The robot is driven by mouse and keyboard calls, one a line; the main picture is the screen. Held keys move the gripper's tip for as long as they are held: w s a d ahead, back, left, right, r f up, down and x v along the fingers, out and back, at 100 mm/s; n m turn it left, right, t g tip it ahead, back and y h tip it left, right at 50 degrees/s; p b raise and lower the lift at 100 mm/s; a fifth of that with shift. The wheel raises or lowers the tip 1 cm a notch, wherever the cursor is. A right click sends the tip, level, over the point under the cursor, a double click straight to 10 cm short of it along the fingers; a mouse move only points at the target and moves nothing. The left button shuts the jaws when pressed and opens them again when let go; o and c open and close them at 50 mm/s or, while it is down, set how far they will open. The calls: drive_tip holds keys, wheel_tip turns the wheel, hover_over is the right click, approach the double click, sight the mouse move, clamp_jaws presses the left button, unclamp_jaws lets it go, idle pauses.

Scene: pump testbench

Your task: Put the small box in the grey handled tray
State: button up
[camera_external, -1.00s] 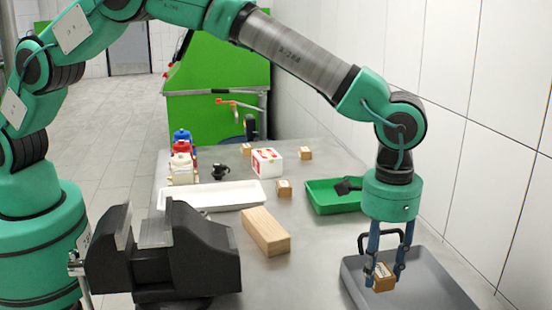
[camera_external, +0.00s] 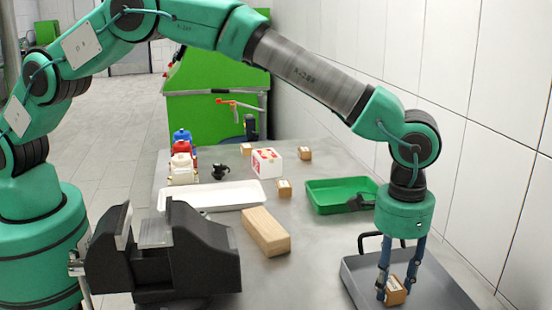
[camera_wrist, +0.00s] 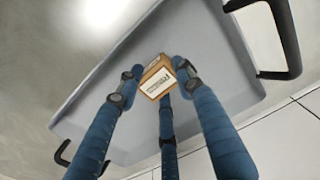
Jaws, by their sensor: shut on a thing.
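The small box (camera_external: 396,291) is brown cardboard with a white label. My gripper (camera_external: 398,285) is shut on it, low over the grey handled tray (camera_external: 360,277). In the wrist view the small box (camera_wrist: 157,78) sits between the blue fingers of my gripper (camera_wrist: 156,80), with the grey tray (camera_wrist: 205,45) behind it. The tray's black handles (camera_wrist: 285,40) show at its ends. I cannot tell whether the box touches the tray floor.
A green tray (camera_external: 325,196) lies behind the grey tray. A wooden block (camera_external: 265,232), a black vise (camera_external: 185,255), a white tray (camera_external: 215,196) and another small box (camera_external: 285,188) are to the left. A tiled wall (camera_external: 480,190) borders the right side.

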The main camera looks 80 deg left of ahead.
sight(391, 282)
drive_tip(key=shift+f, duration=0.4)
drive_tip(key=shift+f, duration=0.1)
drive_tip(key=o, duration=1.1)
drive_tip(key=shift+f, duration=0.1)
drive_tip(key=shift+r, duration=0.2)
wheel_tip(391, 282, up, 12)
drive_tip(key=shift+p, duration=1.15)
